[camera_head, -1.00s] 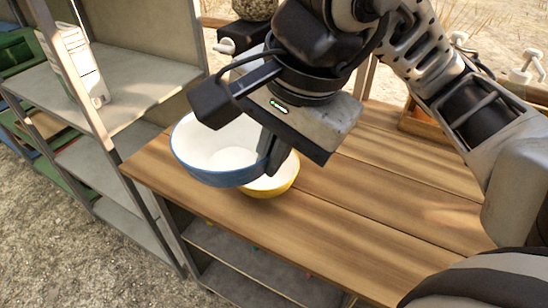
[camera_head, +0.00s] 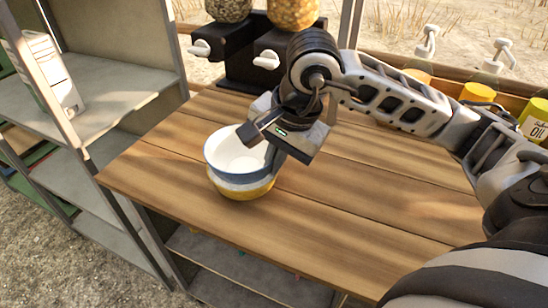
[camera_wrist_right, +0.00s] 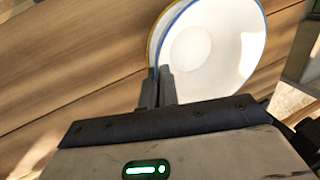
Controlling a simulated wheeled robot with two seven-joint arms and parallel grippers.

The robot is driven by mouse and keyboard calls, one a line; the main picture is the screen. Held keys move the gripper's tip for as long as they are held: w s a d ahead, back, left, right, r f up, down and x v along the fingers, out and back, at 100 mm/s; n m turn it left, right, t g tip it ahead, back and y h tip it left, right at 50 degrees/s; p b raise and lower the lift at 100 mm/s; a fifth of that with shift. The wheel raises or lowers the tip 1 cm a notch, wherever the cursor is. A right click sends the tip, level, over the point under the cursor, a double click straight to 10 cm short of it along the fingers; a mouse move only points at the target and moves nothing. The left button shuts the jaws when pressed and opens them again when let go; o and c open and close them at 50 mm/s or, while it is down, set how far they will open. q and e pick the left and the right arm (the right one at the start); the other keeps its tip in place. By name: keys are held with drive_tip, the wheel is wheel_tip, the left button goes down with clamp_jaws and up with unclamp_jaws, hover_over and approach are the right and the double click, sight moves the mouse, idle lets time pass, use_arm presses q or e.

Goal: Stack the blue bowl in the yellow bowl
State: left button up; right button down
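The blue bowl (camera_head: 238,154), white inside, is upright directly over the yellow bowl (camera_head: 250,191) on the wooden table. Its lower part overlaps the yellow bowl's rim; I cannot tell whether it rests inside or hangs just above. My right gripper (camera_head: 277,154) is at the blue bowl's right side. In the right wrist view, its two fingers (camera_wrist_right: 157,86) are close together on the rim of the blue bowl (camera_wrist_right: 215,50). A thin yellow edge of the yellow bowl (camera_wrist_right: 150,48) shows beside that rim. My left gripper is out of view.
The wooden table (camera_head: 350,210) is clear in front and to the right. Food dispensers (camera_head: 262,45) stand at the back. Grey shelves (camera_head: 110,85) stand at the left.

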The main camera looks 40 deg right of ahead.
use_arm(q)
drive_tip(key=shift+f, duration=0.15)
use_arm(e)
drive_tip(key=shift+f+b, duration=0.5)
drive_tip(key=shift+b, duration=0.15)
drive_tip(key=c, duration=1.7)
unclamp_jaws()
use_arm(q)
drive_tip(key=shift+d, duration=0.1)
use_arm(e)
drive_tip(key=shift+r+p, duration=0.55)
drive_tip(key=shift+p, duration=0.1)
use_arm(q)
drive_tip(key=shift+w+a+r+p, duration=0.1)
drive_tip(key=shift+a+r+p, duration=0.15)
drive_tip(key=shift+p, duration=0.35)
use_arm(e)
drive_tip(key=v, duration=1.2)
